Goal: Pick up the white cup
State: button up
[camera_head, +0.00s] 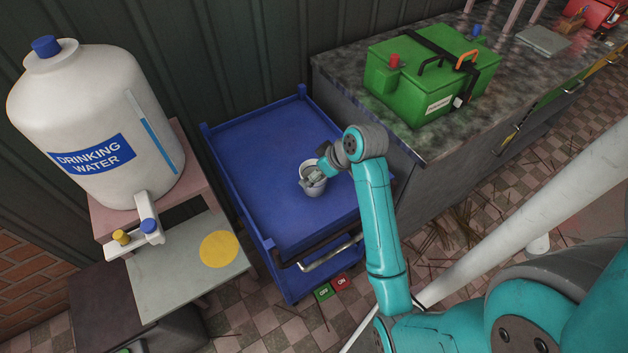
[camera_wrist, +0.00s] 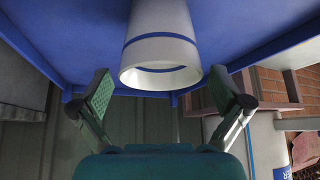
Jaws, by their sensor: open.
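The white cup (camera_head: 316,191) stands on the blue cart (camera_head: 262,150), near the middle of its top. In the wrist view the cup (camera_wrist: 160,52) shows a blue band around its wall and its open rim toward the camera. My gripper (camera_head: 314,178) is at the cup's mouth in the head view and hides part of the rim. In the wrist view my gripper (camera_wrist: 161,90) is open, with one finger on each side of the rim. Gaps show between both fingers and the cup, and nothing is held.
A large drinking water jug (camera_head: 95,120) with taps stands on a stand (camera_head: 195,195) to the left. A green battery-like box (camera_head: 430,75) sits on the stone counter (camera_head: 335,65) to the right. The cart top around the cup is clear.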

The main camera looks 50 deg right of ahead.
aim_at(305, 176)
jog(key=shift+x, duration=1.8)
jog(key=c, duration=1.2)
notch_tip(305, 176, up, 10)
jog(key=shift+r, duration=0.1)
jog(key=shift+c, duration=0.2)
